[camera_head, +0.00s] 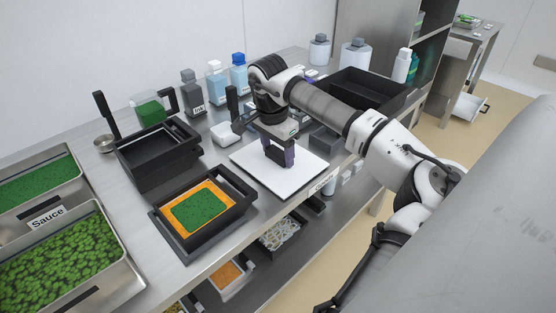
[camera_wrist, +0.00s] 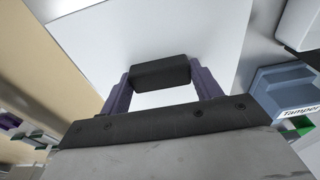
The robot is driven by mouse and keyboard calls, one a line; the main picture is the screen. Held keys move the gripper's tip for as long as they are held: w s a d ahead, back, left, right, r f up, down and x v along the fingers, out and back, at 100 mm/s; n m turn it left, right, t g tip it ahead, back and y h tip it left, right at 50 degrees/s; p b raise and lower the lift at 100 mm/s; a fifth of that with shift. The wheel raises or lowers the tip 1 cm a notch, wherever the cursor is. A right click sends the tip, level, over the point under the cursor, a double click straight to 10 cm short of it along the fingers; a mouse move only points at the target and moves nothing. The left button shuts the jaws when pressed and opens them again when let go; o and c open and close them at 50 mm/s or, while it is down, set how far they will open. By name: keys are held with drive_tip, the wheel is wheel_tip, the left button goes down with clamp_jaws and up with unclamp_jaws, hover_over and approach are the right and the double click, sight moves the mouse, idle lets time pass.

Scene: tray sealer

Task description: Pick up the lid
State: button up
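The lid (camera_head: 252,161) looks like a flat white panel with a dark block handle, lying on the steel counter. It fills the upper middle of the wrist view (camera_wrist: 100,45). My gripper (camera_head: 280,157) points down over its middle. In the wrist view, my two purple fingers (camera_wrist: 160,78) stand at the two ends of the black handle (camera_wrist: 161,70), with no clear gap on either side. My gripper looks shut on this handle. The lid's underside is hidden, and I see no clear lift off the counter.
A black-framed tray (camera_head: 160,217) with green and orange contents sits left of the lid. A black open box (camera_head: 180,165) is behind it. Several bottles (camera_head: 215,84) line the back. A large black bin (camera_head: 385,97) is at the right. A blue tamper holder (camera_wrist: 275,85) is near the lid.

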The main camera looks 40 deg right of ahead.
sight(278, 152)
drive_tip(key=shift+c, duration=1.3)
drive_tip(key=shift+r, duration=0.1)
wheel_tip(278, 152, up, 20)
drive_tip(key=p, duration=0.1)
